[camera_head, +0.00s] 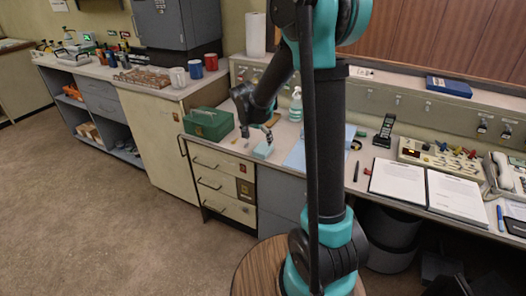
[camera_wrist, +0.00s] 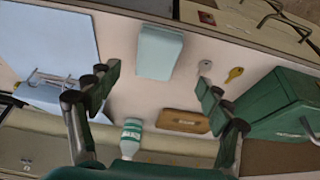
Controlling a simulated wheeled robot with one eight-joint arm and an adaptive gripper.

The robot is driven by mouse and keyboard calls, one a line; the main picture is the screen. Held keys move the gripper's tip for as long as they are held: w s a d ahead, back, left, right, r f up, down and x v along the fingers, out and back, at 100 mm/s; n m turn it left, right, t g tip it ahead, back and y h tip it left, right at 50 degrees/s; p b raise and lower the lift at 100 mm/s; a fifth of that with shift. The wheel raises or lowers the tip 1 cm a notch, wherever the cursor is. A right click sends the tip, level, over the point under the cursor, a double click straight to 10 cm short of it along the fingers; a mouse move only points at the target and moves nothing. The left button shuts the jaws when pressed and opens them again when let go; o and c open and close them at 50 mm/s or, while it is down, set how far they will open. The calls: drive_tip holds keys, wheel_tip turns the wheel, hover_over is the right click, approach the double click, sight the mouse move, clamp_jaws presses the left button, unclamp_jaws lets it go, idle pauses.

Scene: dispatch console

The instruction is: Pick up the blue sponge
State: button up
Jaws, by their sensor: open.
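The blue sponge (camera_head: 263,151) is a pale blue block on the counter, just right of the green box. In the wrist view the sponge (camera_wrist: 159,53) lies at top centre, fully visible. My gripper (camera_head: 257,135) hangs just above and beside the sponge in the head view. In the wrist view my gripper (camera_wrist: 158,78) is open, with its two fingers spread wide to the left and right of the sponge's line. Nothing is held between them. The exact gap between fingertips and sponge cannot be told.
A green box (camera_wrist: 275,106) stands close to the right finger. A light blue sheet (camera_wrist: 50,40) lies left. The counter's front edge runs just beyond the sponge.

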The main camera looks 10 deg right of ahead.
sight(263, 148)
drive_tip(key=shift+d+x, duration=0.15)
drive_tip(key=shift+x, duration=1.65)
drive_tip(key=shift+d+x, duration=0.2)
drive_tip(key=shift+x, duration=1.6)
drive_tip(key=shift+r, duration=0.1)
drive_tip(key=c, duration=1.2)
wheel_tip(263, 148, up, 20)
